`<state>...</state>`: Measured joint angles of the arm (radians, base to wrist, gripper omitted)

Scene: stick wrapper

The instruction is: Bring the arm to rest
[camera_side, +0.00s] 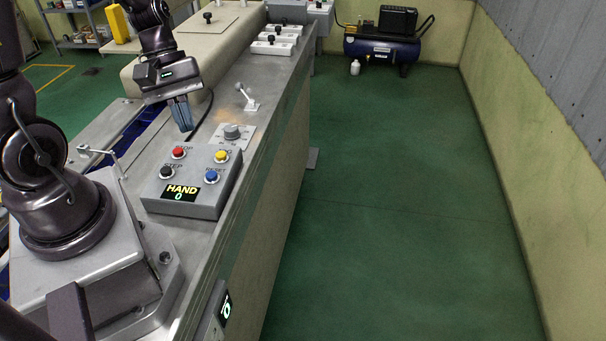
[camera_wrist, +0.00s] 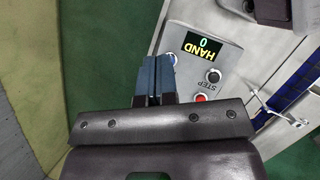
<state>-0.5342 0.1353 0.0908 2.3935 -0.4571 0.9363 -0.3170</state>
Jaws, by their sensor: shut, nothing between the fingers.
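My gripper (camera_side: 183,125) points down above the metal bench top, behind the control box, in the side view. Its two blue-grey fingers are shut together with nothing between them. It also shows in the wrist view (camera_wrist: 154,62), where the fingers overlap the edge of the control box and partly cover the blue button. The fingers look apart from the bench, though the exact gap is hard to tell.
The grey control box (camera_side: 185,202) has red, yellow, black and blue buttons and a display reading HAND 0. A dial (camera_side: 232,132) and a small lever (camera_side: 248,100) stand behind it. A compressor (camera_side: 383,48) is on the floor.

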